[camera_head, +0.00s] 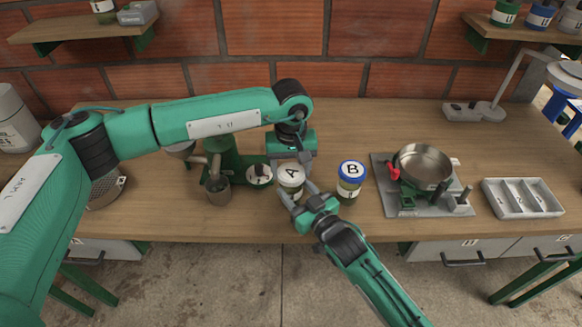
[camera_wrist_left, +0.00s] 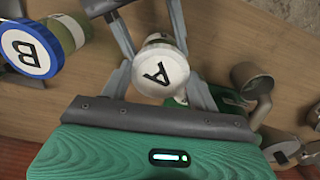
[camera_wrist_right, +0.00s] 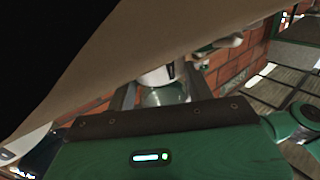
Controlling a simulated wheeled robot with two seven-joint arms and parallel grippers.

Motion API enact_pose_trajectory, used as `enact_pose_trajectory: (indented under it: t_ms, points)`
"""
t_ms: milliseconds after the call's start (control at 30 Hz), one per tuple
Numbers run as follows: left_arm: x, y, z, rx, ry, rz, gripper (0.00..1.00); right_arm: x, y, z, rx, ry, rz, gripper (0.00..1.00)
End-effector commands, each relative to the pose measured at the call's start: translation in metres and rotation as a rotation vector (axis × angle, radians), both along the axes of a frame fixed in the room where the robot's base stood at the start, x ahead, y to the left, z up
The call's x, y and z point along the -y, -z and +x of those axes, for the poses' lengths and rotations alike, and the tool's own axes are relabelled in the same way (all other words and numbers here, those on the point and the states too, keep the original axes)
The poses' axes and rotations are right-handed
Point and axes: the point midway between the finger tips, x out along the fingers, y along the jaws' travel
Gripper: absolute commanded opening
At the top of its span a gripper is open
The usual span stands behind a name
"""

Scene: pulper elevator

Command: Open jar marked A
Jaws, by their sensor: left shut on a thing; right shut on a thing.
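Jar A (camera_head: 291,177), with a white lid marked A, stands upright on the bench near its front edge. My left gripper (camera_head: 297,170) reaches it from behind and above; in the left wrist view its fingers are on both sides of the white lid (camera_wrist_left: 160,70). My right gripper (camera_head: 296,198) comes from the front right and is shut on the jar's body. In the right wrist view the clear glass body (camera_wrist_right: 163,92) sits between its fingers. The lid is on the jar. The exact finger contacts are partly hidden.
Jar B (camera_head: 351,180), with a blue lid, stands close to the right. A green hand pulper (camera_head: 225,170) is close on the left. A scale with a metal pan (camera_head: 424,167) and a compartment tray (camera_head: 521,198) stand farther right. The bench behind jar B is clear.

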Motion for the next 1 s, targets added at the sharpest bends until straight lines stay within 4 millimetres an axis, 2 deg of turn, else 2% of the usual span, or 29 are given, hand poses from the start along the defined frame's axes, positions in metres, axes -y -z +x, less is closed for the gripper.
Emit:
enact_pose_trajectory:
  t_ms: [1000]
  points:
    - [0.0004,-0.0012,0.0005,0.000,-1.649,0.001,0.34,0.0000,0.0002,-0.0001,0.000,0.000,0.000,0.00]
